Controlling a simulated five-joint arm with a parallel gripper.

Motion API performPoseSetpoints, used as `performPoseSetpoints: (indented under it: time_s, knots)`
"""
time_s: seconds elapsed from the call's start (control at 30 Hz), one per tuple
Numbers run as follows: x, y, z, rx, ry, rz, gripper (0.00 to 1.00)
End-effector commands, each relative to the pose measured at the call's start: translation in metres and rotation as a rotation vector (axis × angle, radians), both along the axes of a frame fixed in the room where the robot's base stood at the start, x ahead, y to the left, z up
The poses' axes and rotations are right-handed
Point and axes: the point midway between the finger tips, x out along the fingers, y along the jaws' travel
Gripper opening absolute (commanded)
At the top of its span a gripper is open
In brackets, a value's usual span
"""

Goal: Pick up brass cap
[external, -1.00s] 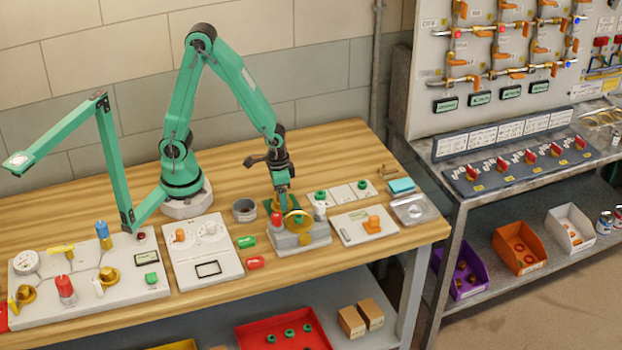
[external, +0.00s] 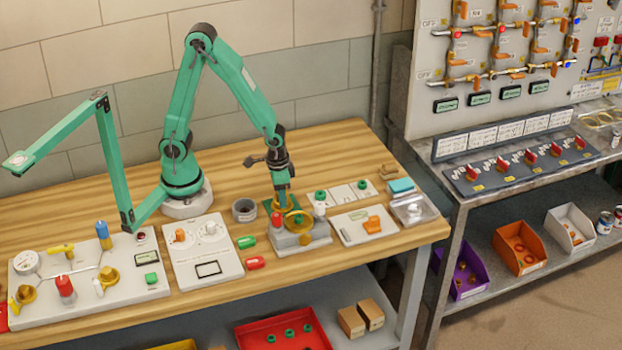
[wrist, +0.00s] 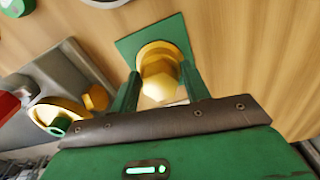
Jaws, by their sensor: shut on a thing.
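The brass cap (wrist: 160,78) has a hexagonal top and a round flange. In the wrist view it sits between the two green fingers of my gripper (wrist: 161,90), which is shut on it. A green square pad (wrist: 128,46) lies under it; I cannot tell whether the cap touches the pad. In the external view my gripper (external: 283,203) points down behind the grey valve block, and the cap is mostly hidden there by the fingers and the brass handwheel.
The grey block (external: 301,240) with the brass handwheel (external: 299,222) stands close in front of my gripper. A dark round cup (external: 245,210) is to the left. A white plate with an orange lever (external: 373,224) is to the right. The wooden table behind is clear.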

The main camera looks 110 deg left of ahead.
Motion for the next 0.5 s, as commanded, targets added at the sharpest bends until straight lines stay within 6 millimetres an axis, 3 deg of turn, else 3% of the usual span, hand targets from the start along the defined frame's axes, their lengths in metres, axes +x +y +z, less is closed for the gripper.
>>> performPoseSetpoints:
  time_s: [0.27,0.5]
  knots:
    - [0.001,0.000,0.010,0.002,-0.004,0.000,0.17]
    - [0.001,0.000,0.031,0.001,-0.005,0.000,0.17]
